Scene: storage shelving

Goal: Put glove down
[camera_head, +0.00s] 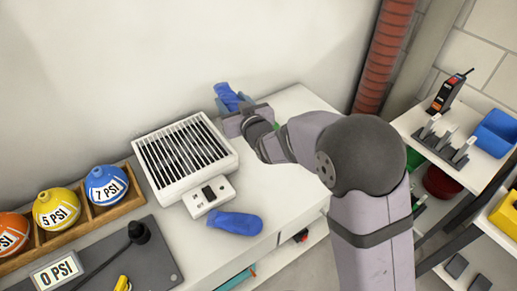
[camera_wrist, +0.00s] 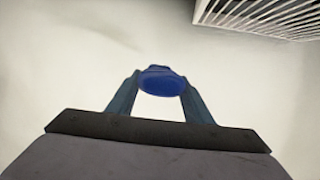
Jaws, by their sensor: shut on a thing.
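A blue glove (camera_head: 226,90) is held in my gripper (camera_head: 232,101) near the back wall, beyond the white grilled box. In the wrist view the glove (camera_wrist: 162,82) shows as a rounded blue end between the two fingertips of my gripper (camera_wrist: 161,76), which is shut on it. A second blue glove-like item (camera_head: 236,222) lies flat on the white worktop (camera_head: 285,215), in front of the box. My gripper hides part of the held glove, and I cannot tell its height above the worktop.
The white grilled box (camera_head: 185,158) with a switch plate (camera_head: 208,196) stands left of my gripper. A wooden tray (camera_head: 135,195) of labelled balls lies further left. Bare worktop shows right of the box. Shelving (camera_head: 410,115) with tools and bins stands right.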

